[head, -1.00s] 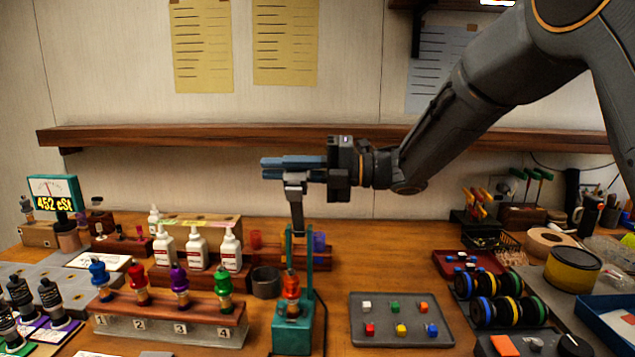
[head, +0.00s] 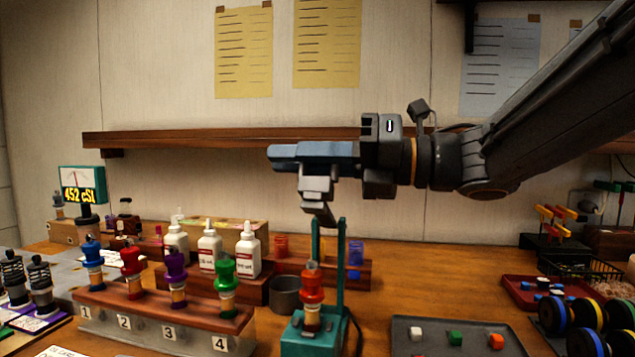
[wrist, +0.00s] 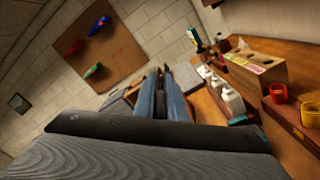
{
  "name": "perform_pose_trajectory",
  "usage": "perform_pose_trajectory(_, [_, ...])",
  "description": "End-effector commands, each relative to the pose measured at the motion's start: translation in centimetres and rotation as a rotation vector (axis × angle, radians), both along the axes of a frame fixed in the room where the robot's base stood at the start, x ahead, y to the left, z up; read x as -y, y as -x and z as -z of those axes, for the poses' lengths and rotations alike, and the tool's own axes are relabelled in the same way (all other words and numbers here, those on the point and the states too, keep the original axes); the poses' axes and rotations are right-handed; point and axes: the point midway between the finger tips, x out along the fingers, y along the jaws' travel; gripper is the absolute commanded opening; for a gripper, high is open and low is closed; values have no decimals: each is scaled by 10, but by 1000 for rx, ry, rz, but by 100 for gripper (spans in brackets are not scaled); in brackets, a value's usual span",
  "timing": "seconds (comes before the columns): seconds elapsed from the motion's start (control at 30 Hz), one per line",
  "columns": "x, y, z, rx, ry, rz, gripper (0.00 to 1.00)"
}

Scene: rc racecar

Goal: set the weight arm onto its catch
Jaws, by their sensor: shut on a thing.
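My gripper (head: 276,156) points left above the teal test stand (head: 305,338), its blue fingers closed together. Below the fingers is the grey weight arm (head: 317,190), a blocky end with a short bar slanting down toward the stand's upright posts (head: 340,265). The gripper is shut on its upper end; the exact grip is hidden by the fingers. A red-topped damper (head: 312,290) stands upright in the stand. I cannot make out the catch. The wrist view shows the fingers (wrist: 161,78) from behind; the weight arm is not clear there.
A wooden rack (head: 165,305) with several coloured dampers stands left of the stand. White bottles (head: 248,252) and a dark cup (head: 286,294) stand behind. A grey tray (head: 430,345) of small cubes lies right. A shelf (head: 220,138) runs along the wall behind the gripper.

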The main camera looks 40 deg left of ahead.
Motion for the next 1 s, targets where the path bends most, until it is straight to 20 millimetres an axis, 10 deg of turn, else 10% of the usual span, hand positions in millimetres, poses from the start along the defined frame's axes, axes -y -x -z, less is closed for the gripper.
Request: perform_pose_trajectory(1.0, [18, 40, 34, 333, -202, -15, 0])
